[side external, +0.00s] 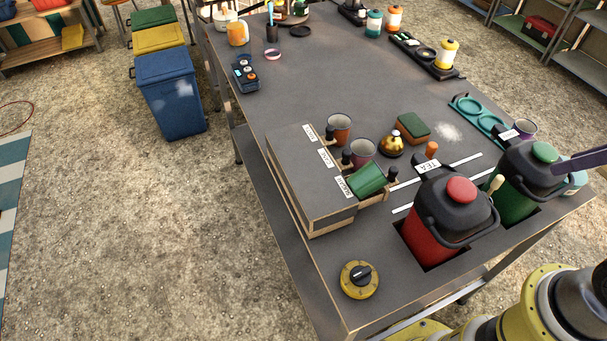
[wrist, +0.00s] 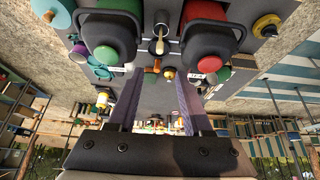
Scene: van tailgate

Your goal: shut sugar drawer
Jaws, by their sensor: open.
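The grey-topped drawer box (side external: 312,178) stands at the left edge of the table, with three white labels on top. The nearest label seems to read sugar. The drawer beside that label, the sugar drawer (side external: 373,198), sticks out to the right of the box with a dark knob (side external: 393,174) at its end. My gripper (wrist: 158,88) is open and empty. In the side view only a purple finger (side external: 592,161) shows at the right edge, far from the drawer.
A red-lidded urn (side external: 447,222) and a green-lidded urn (side external: 524,190) stand right of the drawer. Two cups (side external: 340,128) (side external: 362,152), a gold bell (side external: 391,145) and a sponge (side external: 413,128) sit behind it. A yellow dial (side external: 359,280) is in front. The table's middle is clear.

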